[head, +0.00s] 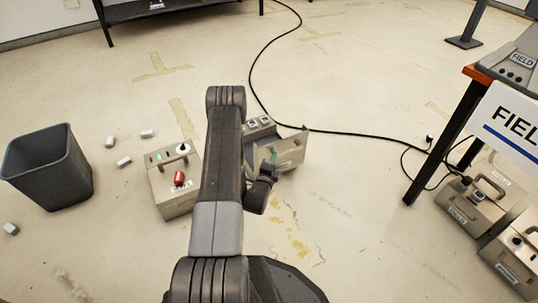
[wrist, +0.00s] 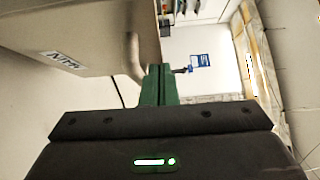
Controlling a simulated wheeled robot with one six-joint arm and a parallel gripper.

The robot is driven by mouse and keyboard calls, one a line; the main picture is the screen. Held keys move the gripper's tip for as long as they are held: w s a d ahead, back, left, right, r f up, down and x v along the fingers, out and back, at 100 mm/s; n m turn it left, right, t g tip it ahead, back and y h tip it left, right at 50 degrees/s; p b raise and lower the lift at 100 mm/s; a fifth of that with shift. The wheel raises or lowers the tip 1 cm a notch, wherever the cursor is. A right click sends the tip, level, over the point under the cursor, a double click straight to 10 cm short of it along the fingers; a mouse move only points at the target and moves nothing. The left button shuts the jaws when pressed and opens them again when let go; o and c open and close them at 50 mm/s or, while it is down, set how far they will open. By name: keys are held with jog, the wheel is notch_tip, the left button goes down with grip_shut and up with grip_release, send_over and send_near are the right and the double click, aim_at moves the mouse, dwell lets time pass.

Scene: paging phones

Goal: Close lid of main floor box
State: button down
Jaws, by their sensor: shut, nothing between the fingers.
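The main floor box (head: 258,122) is mostly hidden behind my arm in the head view. Its lid (head: 292,150) stands raised and tilted on the right side. In the wrist view the lid (wrist: 70,25) fills the upper left, with an upside-down label that seems to read MAIN (wrist: 62,60) and a handle (wrist: 134,55). My gripper (head: 271,158) is at the lid's outer face, and its green fingers (wrist: 159,80) are shut and empty, close beside the handle. I cannot tell whether they touch the lid.
Another beige box (head: 172,195) with a red part on top stands left of my arm. A dark bin (head: 48,168) and several small grey blocks lie further left. A black cable (head: 350,132) crosses the floor. A table (head: 465,95) with boxes below is at right.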

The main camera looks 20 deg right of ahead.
aim_at(271, 144)
jog(key=w+b, duration=0.1)
jog(key=w, duration=0.3)
jog(key=shift+w, duration=0.2)
jog(key=shift+r, duration=0.1)
